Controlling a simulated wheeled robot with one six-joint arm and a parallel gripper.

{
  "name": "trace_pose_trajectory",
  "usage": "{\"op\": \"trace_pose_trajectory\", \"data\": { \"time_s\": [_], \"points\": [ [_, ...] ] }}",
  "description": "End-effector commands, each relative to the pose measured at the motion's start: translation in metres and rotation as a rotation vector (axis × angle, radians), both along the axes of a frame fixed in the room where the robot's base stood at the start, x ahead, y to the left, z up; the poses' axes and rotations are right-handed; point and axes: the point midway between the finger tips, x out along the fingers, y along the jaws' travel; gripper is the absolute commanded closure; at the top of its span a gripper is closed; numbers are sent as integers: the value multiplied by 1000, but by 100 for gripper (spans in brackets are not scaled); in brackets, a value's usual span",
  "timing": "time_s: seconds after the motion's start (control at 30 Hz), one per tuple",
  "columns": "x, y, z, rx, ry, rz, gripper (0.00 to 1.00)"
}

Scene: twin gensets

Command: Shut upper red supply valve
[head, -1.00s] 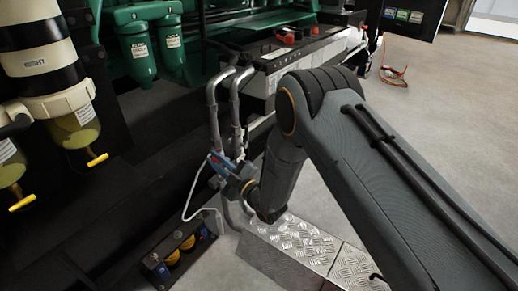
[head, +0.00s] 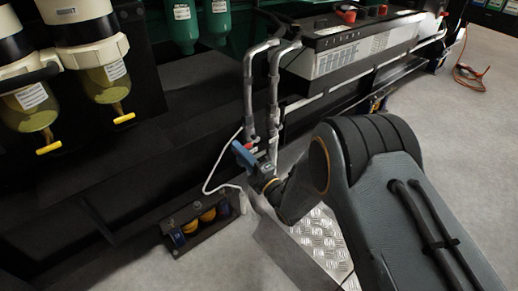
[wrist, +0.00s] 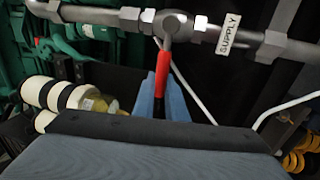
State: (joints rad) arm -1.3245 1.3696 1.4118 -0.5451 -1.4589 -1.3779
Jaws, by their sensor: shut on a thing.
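The red supply valve handle (wrist: 162,70) runs from a round metal hub on a grey pipe (wrist: 100,14) down between my blue fingers in the wrist view. In that picture it lies roughly across the pipe. A white "SUPPLY" tag (wrist: 229,33) sits on the pipe just right of the hub. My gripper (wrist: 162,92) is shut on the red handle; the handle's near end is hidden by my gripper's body. In the head view my gripper (head: 243,155) is at the lower part of two upright grey pipes (head: 247,90), and the handle is hard to make out.
A black box with a grey front (head: 350,52) stands behind the pipes. Filter bowls with yellow taps (head: 105,80) hang at the left. A black bracket with yellow and blue parts (head: 200,222) lies low. A tread-plate step (head: 318,240) is under my arm.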

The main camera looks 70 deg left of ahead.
Motion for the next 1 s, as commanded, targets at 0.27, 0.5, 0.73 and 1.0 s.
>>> {"op": "trace_pose_trajectory", "data": {
  "time_s": [0.27, 0.5, 0.73, 1.0],
  "points": [
    [-11, 4, 0, 7, -23, 13, 100],
    [-10, 4, 0, 7, -23, 12, 100],
    [-8, 3, -1, 7, -21, 9, 69],
    [-5, -2, -2, 5, -20, 7, 69]
  ]
}}
